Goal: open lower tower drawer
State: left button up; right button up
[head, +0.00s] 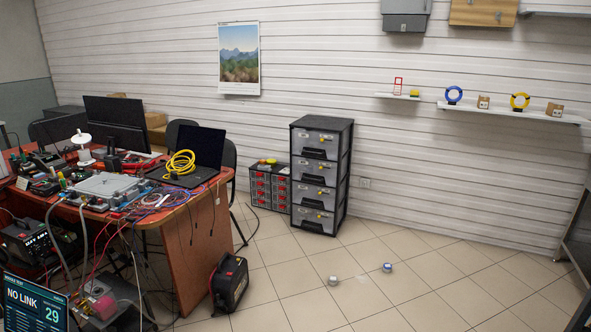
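A drawer tower (348,165) with a dark frame and several stacked grey drawers stands on the floor against the white wall, near the middle of the head view. Its lowest drawer (307,224) is just above the floor and looks closed, with a dark handle and a small yellow mark on its front. The drawers above it also look closed. Neither of my grippers shows in this view.
A small red-drawer cabinet (270,188) stands left of the tower. A cluttered desk (190,245) fills the left side. The tiled floor at right is mostly open.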

aim_at(309, 197)
jog(key=i, duration=2.65)
